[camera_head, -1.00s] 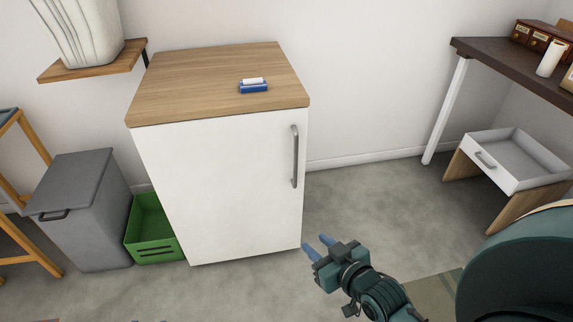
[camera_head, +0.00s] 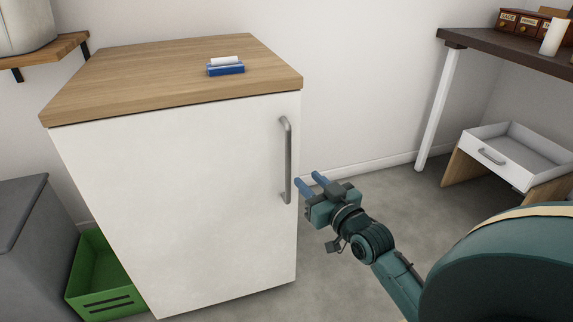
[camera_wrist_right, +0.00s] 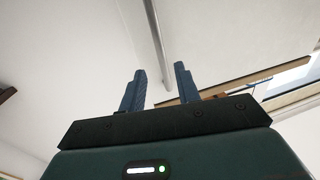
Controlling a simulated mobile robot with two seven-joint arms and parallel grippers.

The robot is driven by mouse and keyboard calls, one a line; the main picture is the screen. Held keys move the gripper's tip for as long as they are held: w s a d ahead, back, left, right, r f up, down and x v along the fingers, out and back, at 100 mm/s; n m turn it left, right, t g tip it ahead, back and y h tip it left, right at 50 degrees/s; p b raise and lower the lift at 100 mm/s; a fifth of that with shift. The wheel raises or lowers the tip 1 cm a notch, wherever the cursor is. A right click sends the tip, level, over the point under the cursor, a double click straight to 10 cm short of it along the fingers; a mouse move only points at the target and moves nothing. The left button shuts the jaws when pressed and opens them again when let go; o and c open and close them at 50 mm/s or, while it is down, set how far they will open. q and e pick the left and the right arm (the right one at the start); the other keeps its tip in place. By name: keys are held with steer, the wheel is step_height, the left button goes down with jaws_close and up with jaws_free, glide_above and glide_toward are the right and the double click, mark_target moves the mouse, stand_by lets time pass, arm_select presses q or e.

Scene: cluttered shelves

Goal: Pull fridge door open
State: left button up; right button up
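The white fridge (camera_head: 190,200) has a wooden top, and its door is shut. A grey vertical handle (camera_head: 287,160) is at the door's right edge. My right gripper (camera_head: 308,182) is just right of the handle's lower end, with its blue fingers apart and nothing between them. In the right wrist view the two fingers (camera_wrist_right: 160,88) are spread, and the grey handle bar (camera_wrist_right: 156,42) shows beyond them, near the gap. I cannot tell the exact distance to the handle. My left gripper is not in view.
A blue and white item (camera_head: 226,67) lies on the fridge top. A green crate (camera_head: 100,275) and a grey bin (camera_head: 22,245) stand left of the fridge. A dark table (camera_head: 500,55) and a small unit with an open drawer (camera_head: 515,160) are at right. The floor between is clear.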

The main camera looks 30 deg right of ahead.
mark_target(290, 163)
steer(key=w+b, duration=0.1)
steer(key=w, duration=0.4)
steer(key=w+b, duration=0.1)
steer(key=w, duration=0.4)
steer(key=shift+w+d+f+b, duration=0.1)
steer(key=shift+d+b, duration=0.1)
steer(key=shift+b, duration=0.15)
steer(key=shift+c, duration=0.4)
jaws_close()
